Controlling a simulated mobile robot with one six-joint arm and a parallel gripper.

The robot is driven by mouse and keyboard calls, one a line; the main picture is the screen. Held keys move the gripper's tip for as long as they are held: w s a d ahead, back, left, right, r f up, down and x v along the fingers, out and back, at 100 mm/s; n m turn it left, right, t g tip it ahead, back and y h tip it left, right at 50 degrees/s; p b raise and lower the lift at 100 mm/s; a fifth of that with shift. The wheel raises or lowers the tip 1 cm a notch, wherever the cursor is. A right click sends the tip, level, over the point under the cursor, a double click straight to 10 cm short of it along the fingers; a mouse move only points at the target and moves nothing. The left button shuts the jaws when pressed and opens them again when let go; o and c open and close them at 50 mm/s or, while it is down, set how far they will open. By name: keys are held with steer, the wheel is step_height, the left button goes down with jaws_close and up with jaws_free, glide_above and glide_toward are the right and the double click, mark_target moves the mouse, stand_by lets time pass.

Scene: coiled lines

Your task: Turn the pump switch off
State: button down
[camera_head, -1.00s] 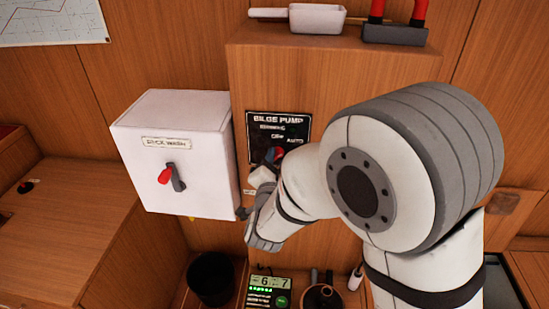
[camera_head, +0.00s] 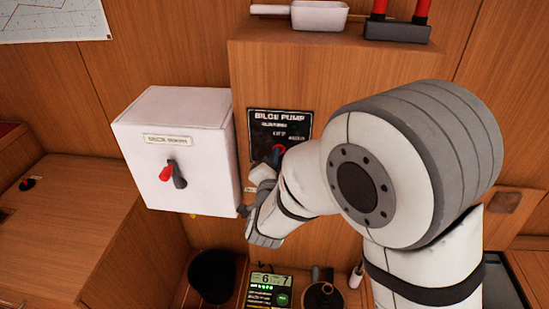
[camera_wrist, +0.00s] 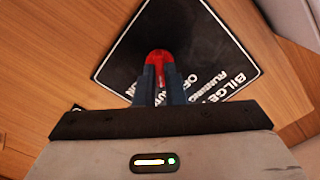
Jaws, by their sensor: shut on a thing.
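The black bilge pump switch panel (camera_head: 290,122) is on the wooden wall in the head view, with white lettering; its lower part is hidden behind my arm. It also shows in the wrist view (camera_wrist: 205,50), turned at an angle. The red switch knob (camera_wrist: 159,58) is on that panel. My gripper (camera_wrist: 158,75) is shut on the red knob, with a dark finger on each side of it. In the head view my gripper (camera_head: 270,160) is at the panel's lower edge and mostly hidden by my wrist. I cannot tell which marking the knob points to.
A white box (camera_head: 175,150) with a red-handled switch (camera_head: 167,172) stands out from the wall left of the panel. Below are a black bin (camera_head: 212,275), a green-lit display (camera_head: 268,289) and a round pot (camera_head: 322,296). A white scoop (camera_head: 318,16) is on the ledge above.

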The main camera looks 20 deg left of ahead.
steer(key=shift+r+n, duration=0.1)
steer(key=shift+n, duration=0.3)
steer(key=shift+a+r+n+b, duration=0.15)
steer(key=shift+n+b, duration=0.4)
steer(key=shift+n, duration=1.45)
steer(key=shift+r+n+b, duration=0.2)
steer(key=shift+n+b, duration=0.3)
steer(key=shift+n, duration=1.5)
steer(key=c, duration=1.6)
jaws_free()
steer(key=shift+s, duration=0.1)
steer(key=shift+o, duration=0.4)
steer(key=shift+f, duration=0.2)
steer(key=shift+s, duration=0.1)
